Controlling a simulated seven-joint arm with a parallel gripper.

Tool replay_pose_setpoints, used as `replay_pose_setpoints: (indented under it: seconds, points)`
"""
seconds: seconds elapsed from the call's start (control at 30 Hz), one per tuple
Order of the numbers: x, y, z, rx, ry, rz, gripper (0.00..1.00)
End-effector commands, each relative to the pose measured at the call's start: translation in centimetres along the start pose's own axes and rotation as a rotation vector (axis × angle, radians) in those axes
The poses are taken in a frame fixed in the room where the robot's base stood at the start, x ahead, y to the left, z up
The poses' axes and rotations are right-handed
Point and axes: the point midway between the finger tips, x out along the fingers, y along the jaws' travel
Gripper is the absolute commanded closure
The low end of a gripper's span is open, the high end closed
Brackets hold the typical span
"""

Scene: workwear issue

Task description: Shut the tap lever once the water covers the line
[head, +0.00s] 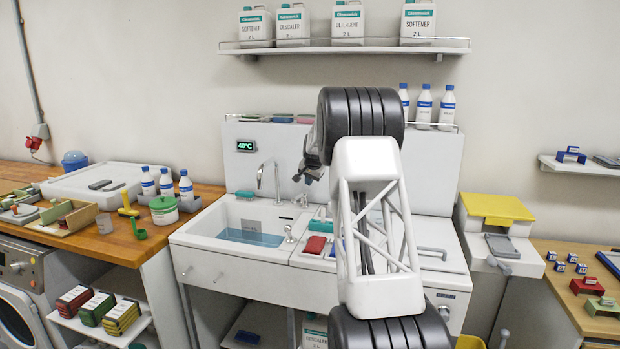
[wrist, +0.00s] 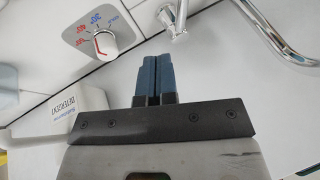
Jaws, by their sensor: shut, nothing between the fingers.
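The sink basin (head: 205,230) holds blue-tinted water (head: 250,237) in its lower part. I cannot make out a fill line on its walls. A chrome gooseneck tap (head: 262,178) stands at the back of the basin. A chrome tube like a spout (wrist: 290,42) and a small chrome fitting, perhaps the tap lever (wrist: 176,14), show in the wrist view. My gripper (wrist: 157,57) has its blue fingers together and empty, with a visible gap from the small fitting.
A dial with a red pointer (wrist: 103,42) and a white detergent container (wrist: 70,108) are left of the fingers in the wrist view. A display reading 40°C (head: 246,146) is on the splashback. A red item (head: 314,245) lies right of the basin.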

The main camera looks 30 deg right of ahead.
Motion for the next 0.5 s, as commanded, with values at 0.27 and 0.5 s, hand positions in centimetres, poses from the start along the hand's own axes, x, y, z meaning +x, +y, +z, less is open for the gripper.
replay_pose_setpoints:
  seconds: [0.27, 0.5]
  points:
    - [3.2, 0.0, 0.0, 0.0, 0.0, 0.0, 1.0]
    - [5.9, 0.0, 0.0, 0.0, 0.0, 0.0, 1.0]
